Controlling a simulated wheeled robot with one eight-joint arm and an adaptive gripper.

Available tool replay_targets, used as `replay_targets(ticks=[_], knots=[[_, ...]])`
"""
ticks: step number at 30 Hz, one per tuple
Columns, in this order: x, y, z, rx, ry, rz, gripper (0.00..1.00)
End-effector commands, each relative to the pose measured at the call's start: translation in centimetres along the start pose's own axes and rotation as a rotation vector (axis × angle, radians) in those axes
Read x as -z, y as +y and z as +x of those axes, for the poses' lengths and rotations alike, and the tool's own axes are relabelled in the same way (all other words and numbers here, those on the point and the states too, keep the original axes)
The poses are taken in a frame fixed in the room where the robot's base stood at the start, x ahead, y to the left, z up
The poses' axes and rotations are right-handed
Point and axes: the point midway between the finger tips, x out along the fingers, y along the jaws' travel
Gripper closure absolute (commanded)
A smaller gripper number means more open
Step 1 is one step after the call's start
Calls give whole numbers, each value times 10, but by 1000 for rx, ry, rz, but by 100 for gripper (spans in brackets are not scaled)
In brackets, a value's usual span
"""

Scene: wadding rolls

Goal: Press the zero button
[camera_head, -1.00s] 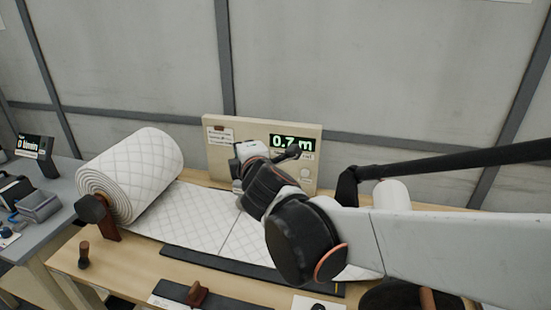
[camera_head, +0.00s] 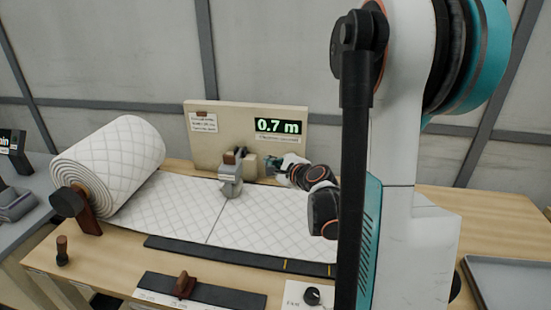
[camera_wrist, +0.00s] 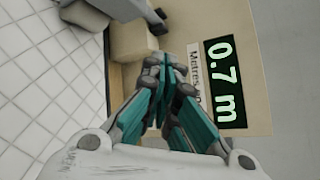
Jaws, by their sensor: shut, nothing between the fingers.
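A beige panel (camera_head: 235,120) stands at the back of the table. Its dark display (camera_head: 278,126) shows 0.7 m in green; the display also shows in the wrist view (camera_wrist: 224,82), turned sideways. My gripper (camera_head: 270,166) is in front of the panel, below the display. In the wrist view my gripper (camera_wrist: 165,70) has its teal fingers shut together and empty, pointing at the panel beside the label strip (camera_wrist: 194,75). I cannot make out the zero button in either view; my gripper and arm cover part of the panel's lower right. Contact with the panel cannot be told.
A quilted white wadding roll (camera_head: 110,165) lies at the left, its sheet (camera_head: 180,212) spread over the wooden table. A grey device (camera_head: 231,175) stands on the sheet, left of my gripper. Dark rails (camera_head: 200,288) lie in front. A grey tray (camera_head: 505,285) is at the right.

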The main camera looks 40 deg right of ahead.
Motion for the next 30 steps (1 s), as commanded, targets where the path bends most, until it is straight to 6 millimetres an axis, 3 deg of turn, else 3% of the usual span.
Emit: replay_targets(ticks=[1, 3, 9, 23, 30], knots=[[20, 6, 0, -19, 24, -61, 100], [39, 13, -2, -49, 50, -142, 100], [69, 25, -6, -99, 89, -262, 100], [73, 26, -6, -106, 92, -279, 100], [81, 13, 9, -106, 92, -278, 100]])
